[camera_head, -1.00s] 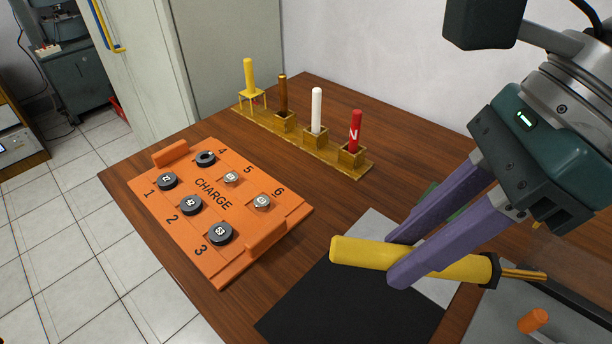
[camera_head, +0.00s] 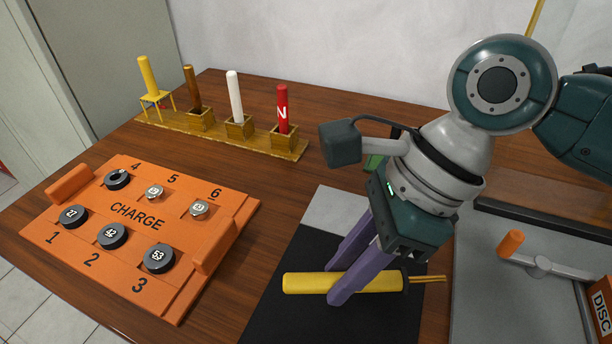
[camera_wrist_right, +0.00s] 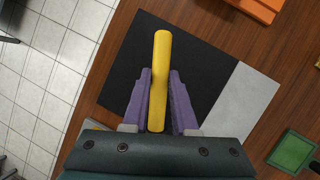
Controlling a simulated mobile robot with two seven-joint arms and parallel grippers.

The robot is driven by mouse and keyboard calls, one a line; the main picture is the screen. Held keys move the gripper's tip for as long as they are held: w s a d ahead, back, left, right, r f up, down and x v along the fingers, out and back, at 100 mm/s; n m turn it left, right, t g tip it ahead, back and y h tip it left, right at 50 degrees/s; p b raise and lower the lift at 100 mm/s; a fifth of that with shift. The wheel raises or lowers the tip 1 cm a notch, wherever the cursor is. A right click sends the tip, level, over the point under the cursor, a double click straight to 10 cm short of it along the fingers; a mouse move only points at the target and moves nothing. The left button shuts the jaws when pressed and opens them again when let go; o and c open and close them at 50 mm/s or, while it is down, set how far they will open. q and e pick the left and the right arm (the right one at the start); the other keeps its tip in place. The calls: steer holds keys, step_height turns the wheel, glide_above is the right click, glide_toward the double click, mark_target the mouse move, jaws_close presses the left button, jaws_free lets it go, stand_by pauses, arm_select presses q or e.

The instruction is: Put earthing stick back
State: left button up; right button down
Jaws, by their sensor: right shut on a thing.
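The yellow earthing stick (camera_head: 310,284) has a dark collar and thin brass-coloured prongs at its right end. My right gripper (camera_head: 338,285) is shut on the earthing stick's yellow handle and holds it roughly level, over the black mat (camera_head: 270,320). Whether the stick touches the mat is hard to tell. In the right wrist view the stick (camera_wrist_right: 161,75) stands out between the two purple fingers, above the black mat (camera_wrist_right: 130,90). Its prong end is hidden there by the gripper. My left gripper is not in view.
An orange CHARGE tray (camera_head: 135,218) with numbered weights stands at left. A wooden rack (camera_head: 220,134) holds yellow, brown, white and red sticks at the back. A grey panel (camera_head: 490,290) with an orange-knobbed lever (camera_head: 511,243) and a DISC label is at right.

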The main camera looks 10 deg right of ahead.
step_height(320, 180, down, 4)
steer(key=shift+r+b, duration=0.1)
steer(key=shift+b, duration=0.65)
steer(key=shift+f, duration=0.45)
steer(key=shift+f, duration=0.15)
steer(key=c, duration=0.7)
jaws_free()
